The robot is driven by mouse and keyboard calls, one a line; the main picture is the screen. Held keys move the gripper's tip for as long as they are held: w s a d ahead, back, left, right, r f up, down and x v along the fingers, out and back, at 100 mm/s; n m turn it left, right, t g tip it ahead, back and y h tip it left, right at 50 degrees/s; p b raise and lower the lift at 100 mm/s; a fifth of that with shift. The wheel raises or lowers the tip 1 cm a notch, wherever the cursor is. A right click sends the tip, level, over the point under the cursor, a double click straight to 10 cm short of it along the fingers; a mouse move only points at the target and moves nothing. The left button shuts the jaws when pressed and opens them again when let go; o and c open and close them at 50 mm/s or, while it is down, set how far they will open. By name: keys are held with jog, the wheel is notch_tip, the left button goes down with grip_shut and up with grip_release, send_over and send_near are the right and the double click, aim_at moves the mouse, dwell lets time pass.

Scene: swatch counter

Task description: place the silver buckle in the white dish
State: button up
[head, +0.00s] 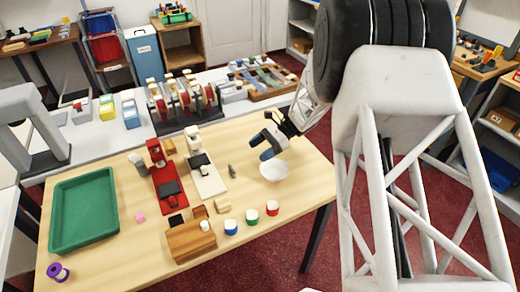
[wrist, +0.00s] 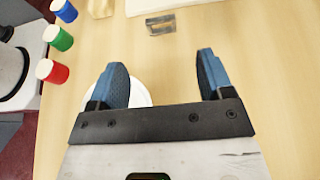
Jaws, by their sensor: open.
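The silver buckle (wrist: 160,24) is a small grey metal piece lying on the wooden table, ahead of my fingertips in the wrist view. In the head view the small grey buckle (head: 232,170) lies left of the dish. The round white dish (head: 273,170) stands on the table near its right side, and no object shows in its visible part. In the wrist view the dish (wrist: 140,92) is partly hidden behind the left finger and the gripper body. My gripper (head: 264,144) is open and empty, with blue finger pads, above the table beside the dish; it also shows in the wrist view (wrist: 160,64).
Blue, green and red lidded jars (head: 251,216) stand along the front, with a wooden block (head: 192,241) to their left. A green tray (head: 84,210) fills the left side. Red and white stands (head: 168,190) rise left of the buckle. The table around the buckle is mostly clear.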

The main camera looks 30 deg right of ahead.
jog(key=w+a+r+m+t+h, duration=0.4)
jog(key=w+r+m+t, duration=0.55)
jog(key=r+m, duration=0.35)
notch_tip(320, 180, up, 14)
jog(key=s+m+t+h, duration=0.3)
jog(key=m+h, duration=0.6)
jog(key=m, duration=0.6)
jog(key=s+a+m+g, duration=0.3)
jog(key=s+m, duration=0.5)
jog(key=s, duration=0.3)
jog(key=s+a+m+g, duration=0.3)
jog(key=s+m, duration=0.6)
jog(key=s, duration=0.3)
jog(key=s+a+m+g, duration=0.4)
jog(key=s+a+m, duration=0.1)
jog(key=s+m, duration=0.4)
jog(key=shift+s+a+f, duration=0.35)
jog(key=shift+s+f, duration=0.1)
jog(key=shift+s, duration=0.8)
